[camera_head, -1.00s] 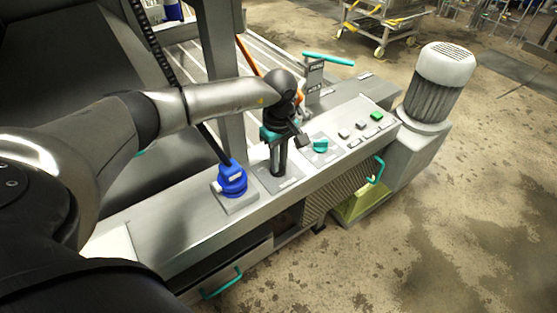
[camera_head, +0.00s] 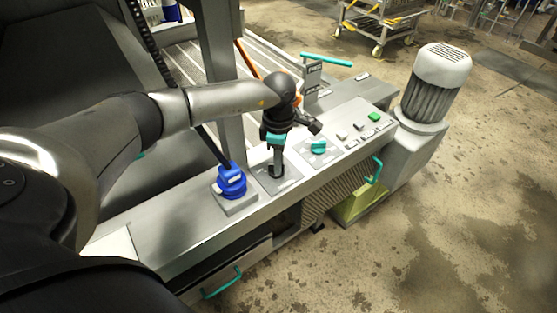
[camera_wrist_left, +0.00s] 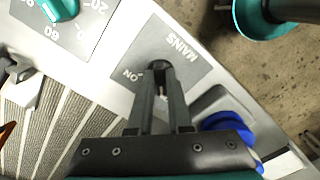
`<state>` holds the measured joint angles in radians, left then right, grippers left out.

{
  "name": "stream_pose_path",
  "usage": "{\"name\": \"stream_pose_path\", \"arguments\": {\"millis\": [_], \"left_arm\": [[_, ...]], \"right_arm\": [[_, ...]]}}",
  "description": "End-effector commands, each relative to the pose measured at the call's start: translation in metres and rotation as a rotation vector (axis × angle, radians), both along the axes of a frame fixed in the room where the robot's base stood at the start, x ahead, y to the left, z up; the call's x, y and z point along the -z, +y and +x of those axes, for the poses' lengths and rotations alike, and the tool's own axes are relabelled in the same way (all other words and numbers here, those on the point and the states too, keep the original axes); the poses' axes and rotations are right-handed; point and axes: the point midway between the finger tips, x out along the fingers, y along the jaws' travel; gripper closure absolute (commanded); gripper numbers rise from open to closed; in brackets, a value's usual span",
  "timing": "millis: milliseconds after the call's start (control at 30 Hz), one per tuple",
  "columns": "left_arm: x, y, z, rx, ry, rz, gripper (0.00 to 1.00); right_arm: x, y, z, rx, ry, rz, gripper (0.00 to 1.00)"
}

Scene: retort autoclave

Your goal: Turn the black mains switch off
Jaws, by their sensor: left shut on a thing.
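The black mains switch (camera_wrist_left: 159,66) sits on a grey plate (camera_wrist_left: 185,42) marked MAINS in the left wrist view, with ON printed beside it. Only its top shows between the fingertips; the rest is hidden, so its exact position is hard to read. My left gripper (camera_head: 276,174) points down onto this plate in the head view. Its fingers (camera_wrist_left: 160,72) are shut on the switch in the left wrist view. My right gripper is in neither view.
A blue plug (camera_head: 231,180) stands left of the plate. A teal dial (camera_head: 318,147) and several push buttons, one green (camera_head: 375,117), lie to the right. A motor (camera_head: 440,80) stands at the console's far end. Teal handles (camera_head: 222,283) stick out in front.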

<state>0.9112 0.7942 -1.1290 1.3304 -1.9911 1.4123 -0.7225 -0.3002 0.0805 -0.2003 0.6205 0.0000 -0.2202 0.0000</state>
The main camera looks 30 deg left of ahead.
Motion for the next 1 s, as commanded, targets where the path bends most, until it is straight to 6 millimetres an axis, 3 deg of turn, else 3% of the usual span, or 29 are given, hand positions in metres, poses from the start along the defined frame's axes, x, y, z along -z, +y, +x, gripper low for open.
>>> {"name": "stream_pose_path", "arguments": {"millis": [567,600,800,1000], "left_arm": [[-0.0011,0.001,0.0011,-0.032,-0.003,0.001,1.0],[-0.0011,0.0009,0.0012,-0.032,-0.003,0.001,0.78],[-0.0006,0.0006,0.0007,-0.03,-0.002,0.001,0.56],[-0.0002,0.0004,0.0004,-0.028,-0.001,0.0,0.53]], "right_arm": [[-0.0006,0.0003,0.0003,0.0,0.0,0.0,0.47],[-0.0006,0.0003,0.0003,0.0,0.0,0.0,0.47],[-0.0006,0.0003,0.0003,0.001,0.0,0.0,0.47],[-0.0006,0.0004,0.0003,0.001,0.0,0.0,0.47]]}}
